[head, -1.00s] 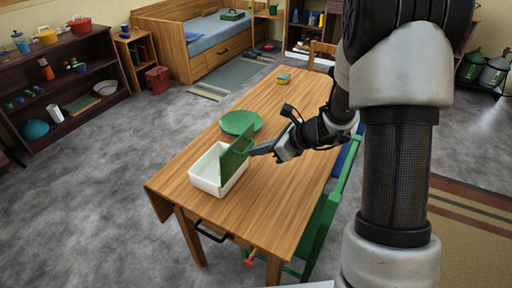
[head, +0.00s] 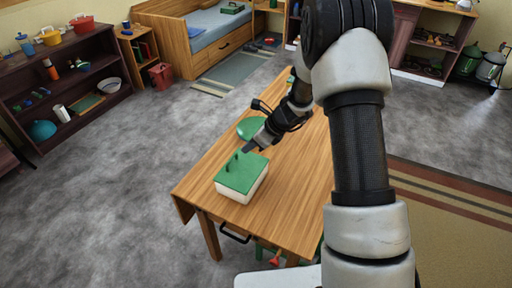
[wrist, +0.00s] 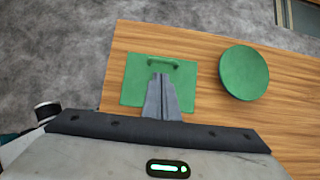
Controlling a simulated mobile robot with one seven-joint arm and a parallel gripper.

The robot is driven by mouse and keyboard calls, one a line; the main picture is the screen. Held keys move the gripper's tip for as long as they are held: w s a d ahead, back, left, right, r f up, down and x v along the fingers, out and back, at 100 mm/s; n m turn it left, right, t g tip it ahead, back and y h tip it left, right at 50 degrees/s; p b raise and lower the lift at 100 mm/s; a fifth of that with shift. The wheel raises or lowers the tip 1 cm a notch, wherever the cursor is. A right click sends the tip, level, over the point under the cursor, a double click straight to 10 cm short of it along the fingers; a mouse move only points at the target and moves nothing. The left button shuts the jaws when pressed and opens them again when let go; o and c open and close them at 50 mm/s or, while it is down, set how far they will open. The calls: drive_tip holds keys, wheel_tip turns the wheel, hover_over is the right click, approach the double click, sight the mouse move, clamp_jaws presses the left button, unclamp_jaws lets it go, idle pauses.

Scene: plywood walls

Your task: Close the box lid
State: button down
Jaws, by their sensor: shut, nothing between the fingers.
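The box (head: 241,190) is white and stands on the wooden table near its front left corner. Its green lid (head: 243,172) lies flat over the top, with a green handle standing up near its left edge. In the wrist view the lid (wrist: 135,90) shows as a green square with the handle (wrist: 172,63) at its far edge. My gripper (head: 248,147) is shut and empty, just above the lid's far side. In the wrist view its fingers (wrist: 160,88) overlap the lid and point toward the handle; whether they touch it I cannot tell.
A round green plate (wrist: 243,72) lies on the table (head: 285,185) beside the box, partly behind my gripper in the head view. The table's right part is bare in view. A dark shelf (head: 65,80) and a bed (head: 205,35) stand further off.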

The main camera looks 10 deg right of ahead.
drive_tip(key=w+a+f, duration=0.1)
drive_tip(key=a+f, duration=0.1)
drive_tip(key=w+a+f+b, duration=0.1)
drive_tip(key=w+a, duration=0.1)
drive_tip(key=w+a+f+b, duration=0.1)
drive_tip(key=a+f, duration=0.1)
drive_tip(key=a, duration=0.1)
drive_tip(key=shift+w+a+f, duration=0.1)
drive_tip(key=shift+w+f, duration=0.25)
drive_tip(key=shift+b+x, duration=0.45)
drive_tip(key=shift+x, duration=0.55)
drive_tip(key=shift+a, duration=0.1)
